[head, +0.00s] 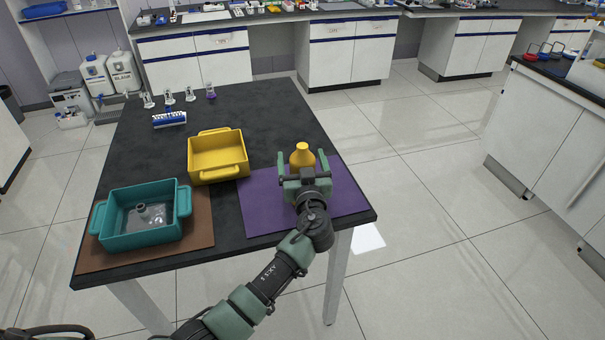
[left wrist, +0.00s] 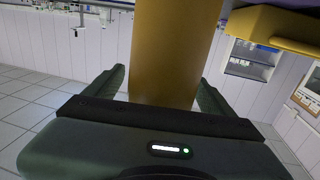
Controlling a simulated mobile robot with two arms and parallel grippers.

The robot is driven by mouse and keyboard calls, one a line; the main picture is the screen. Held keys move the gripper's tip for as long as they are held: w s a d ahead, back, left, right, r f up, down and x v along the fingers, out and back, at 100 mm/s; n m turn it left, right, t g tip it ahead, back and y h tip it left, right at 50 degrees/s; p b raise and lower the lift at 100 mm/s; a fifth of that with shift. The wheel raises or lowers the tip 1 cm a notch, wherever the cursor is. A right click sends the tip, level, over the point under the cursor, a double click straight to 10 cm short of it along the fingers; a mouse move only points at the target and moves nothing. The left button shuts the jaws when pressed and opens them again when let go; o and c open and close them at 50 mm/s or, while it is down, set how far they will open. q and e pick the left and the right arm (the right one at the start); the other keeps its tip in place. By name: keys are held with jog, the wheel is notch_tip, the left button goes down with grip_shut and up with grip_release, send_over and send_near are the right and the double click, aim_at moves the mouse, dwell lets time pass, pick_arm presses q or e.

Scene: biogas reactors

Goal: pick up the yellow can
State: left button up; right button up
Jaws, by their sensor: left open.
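The yellow can (head: 302,155), with a narrow neck and small round top, stands upright on the purple mat (head: 262,215) at the table's right side. My left gripper (head: 302,164) is open in front of it, with one finger on either side of the can. In the left wrist view the can (left wrist: 172,45) fills the space ahead of the palm, between the two open fingers of the gripper (left wrist: 163,85). The can's lower part is hidden behind the gripper in the head view. My right gripper is not in view.
A yellow bin (head: 204,174) stands left of the purple mat. A teal bin (head: 140,238) holding a clear flask sits on a brown mat (head: 98,260). A blue rack (head: 169,119) and several small flasks stand at the back left. The table's back right is clear.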

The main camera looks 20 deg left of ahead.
pick_arm(q)
jog(key=shift+w+a, duration=0.15)
jog(key=shift+w, duration=0.05)
jog(key=c, duration=1.8)
jog(key=shift+r, duration=0.1)
